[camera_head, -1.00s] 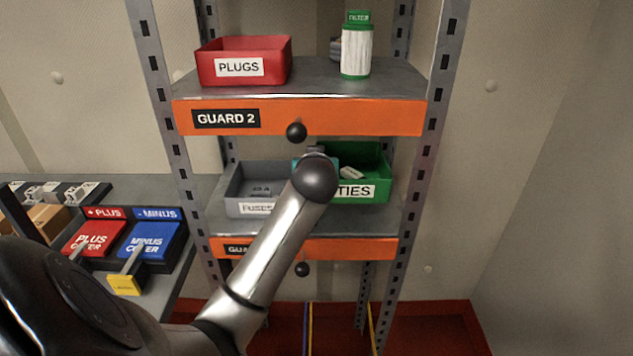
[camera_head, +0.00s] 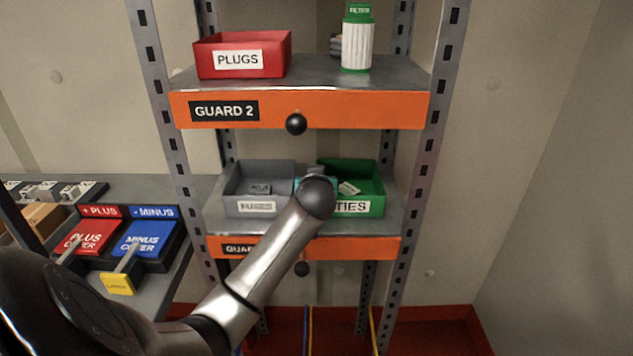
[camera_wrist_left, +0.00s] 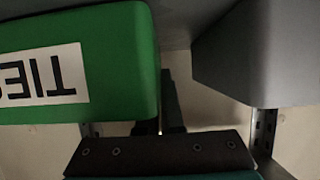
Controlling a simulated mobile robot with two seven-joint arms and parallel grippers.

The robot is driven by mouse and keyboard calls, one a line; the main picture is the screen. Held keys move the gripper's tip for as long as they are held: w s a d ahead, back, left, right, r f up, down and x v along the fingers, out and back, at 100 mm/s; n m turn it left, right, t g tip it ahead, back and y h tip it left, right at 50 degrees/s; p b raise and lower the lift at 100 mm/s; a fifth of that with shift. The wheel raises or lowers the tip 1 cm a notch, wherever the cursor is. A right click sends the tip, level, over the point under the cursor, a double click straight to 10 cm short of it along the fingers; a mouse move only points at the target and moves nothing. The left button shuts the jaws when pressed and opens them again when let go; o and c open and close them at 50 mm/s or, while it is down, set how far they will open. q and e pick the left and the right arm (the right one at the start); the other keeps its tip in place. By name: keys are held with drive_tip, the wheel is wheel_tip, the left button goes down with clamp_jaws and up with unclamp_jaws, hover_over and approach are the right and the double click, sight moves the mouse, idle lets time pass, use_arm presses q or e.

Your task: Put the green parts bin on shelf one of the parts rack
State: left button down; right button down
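The green parts bin (camera_head: 371,183), labelled TIES, is at the right end of the lower visible shelf (camera_head: 352,227) of the parts rack, right of a grey bin. It looks level and on or very near the shelf surface. My left gripper (camera_head: 316,180) is at its left side, mostly hidden behind my wrist. In the left wrist view the green bin (camera_wrist_left: 120,60) appears upside down, and a dark finger stands against its end in the gap between bins. The gripper looks shut on its side wall; the other finger is hidden. My right gripper is not in view.
The grey bin (camera_head: 243,188) labelled FUSES sits close by on the left. Above, the GUARD 2 shelf (camera_head: 345,110) holds a red PLUGS bin (camera_head: 270,60) and a filter (camera_head: 357,45). Black knobs (camera_head: 296,124) stick out from the shelf fronts. A bench with battery covers (camera_head: 149,238) is left.

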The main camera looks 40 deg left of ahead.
use_arm(q)
drive_tip(key=shift+f, duration=0.1)
drive_tip(key=c, duration=1.1)
unclamp_jaws()
drive_tip(key=shift+o, duration=0.2)
drive_tip(key=shift+r, duration=0.25)
drive_tip(key=p+v, duration=0.2)
drive_tip(key=v, duration=0.9)
drive_tip(key=shift+p, duration=0.35)
drive_tip(key=shift+s+d+r, duration=0.2)
drive_tip(key=shift+s+d, duration=0.1)
drive_tip(key=shift+s, duration=0.05)
